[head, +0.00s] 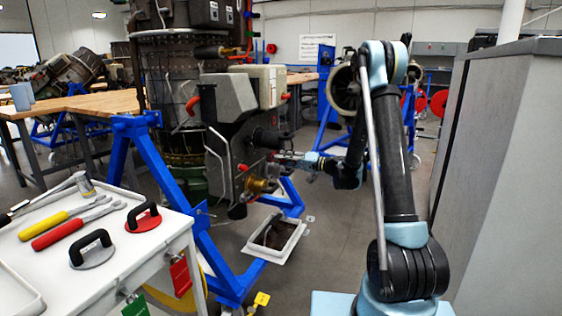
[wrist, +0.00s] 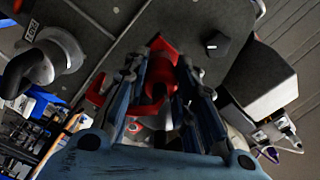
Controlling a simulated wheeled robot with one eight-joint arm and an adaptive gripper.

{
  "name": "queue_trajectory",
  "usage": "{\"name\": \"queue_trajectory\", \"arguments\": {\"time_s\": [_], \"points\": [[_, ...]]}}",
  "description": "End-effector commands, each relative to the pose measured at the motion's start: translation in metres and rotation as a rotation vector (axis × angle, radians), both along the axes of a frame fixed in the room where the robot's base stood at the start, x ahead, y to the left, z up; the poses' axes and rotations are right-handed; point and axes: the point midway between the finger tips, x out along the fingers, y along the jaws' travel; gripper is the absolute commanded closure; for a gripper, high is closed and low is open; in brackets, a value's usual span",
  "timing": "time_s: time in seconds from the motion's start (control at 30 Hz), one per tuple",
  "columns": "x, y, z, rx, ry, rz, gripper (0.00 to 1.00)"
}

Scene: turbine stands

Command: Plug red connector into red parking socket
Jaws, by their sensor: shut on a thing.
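My gripper (head: 282,157) reaches from the right to the dark side panel of the turbine unit in the head view. In the wrist view my gripper (wrist: 160,85) has its blue fingers closed around a red and dark round part, which I take to be the red connector (wrist: 158,48). Its far end is close to the grey panel (wrist: 130,40); the fingers hide whether it touches or sits in a socket. A red piece (wrist: 95,89) shows left of the fingers. I cannot tell which red part is the parking socket.
A black knob (wrist: 217,43) and a grey box (wrist: 259,80) lie right of the fingers, a large pipe elbow (wrist: 42,65) left. A blue stand (head: 165,175) carries the turbine. A tool cart (head: 110,275) stands front left, a grey cabinet (head: 510,180) right.

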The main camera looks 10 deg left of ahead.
Motion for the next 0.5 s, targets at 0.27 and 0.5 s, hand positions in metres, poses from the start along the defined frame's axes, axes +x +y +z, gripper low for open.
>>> {"name": "queue_trajectory", "arguments": {"time_s": [0.27,0.5], "points": [[-0.0011,-0.0059,0.0000,0.000,0.000,-0.001,1.00],[-0.0013,-0.0065,0.0000,0.000,0.000,-0.001,1.00]]}}
